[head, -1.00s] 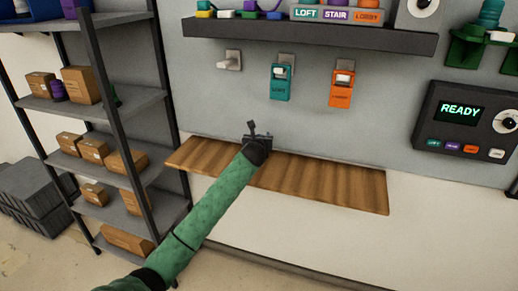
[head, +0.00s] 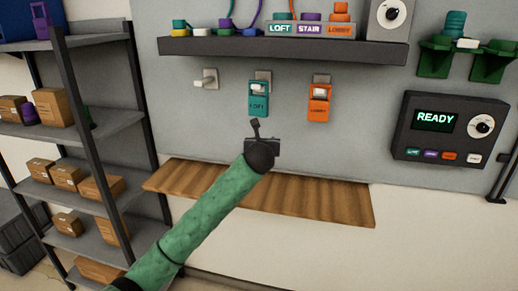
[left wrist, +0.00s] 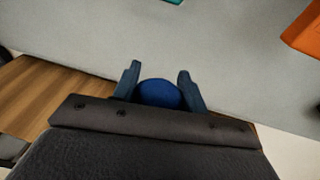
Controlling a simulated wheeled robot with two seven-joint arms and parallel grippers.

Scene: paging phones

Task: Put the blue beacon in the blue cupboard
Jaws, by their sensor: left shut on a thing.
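My left gripper (head: 262,136) is in front of the grey wall, over the wooden shelf and below the teal phone. In the left wrist view its two fingers (left wrist: 158,78) are shut around a rounded blue thing (left wrist: 159,94), which looks like the blue beacon. Only its rounded top shows there; the gripper body hides the rest. In the head view the beacon is hidden behind my gripper. No cupboard is plainly in view; a dark blue box (head: 14,26) stands on the rack's top shelf at the far left. My right gripper is not in view.
A teal LOFT phone (head: 259,103) and an orange LOBBY phone (head: 318,106) hang on the wall under a dark shelf (head: 280,48). A wooden shelf (head: 310,207) juts out below. A metal rack (head: 115,133) with cartons stands left. A READY panel (head: 450,128) is right.

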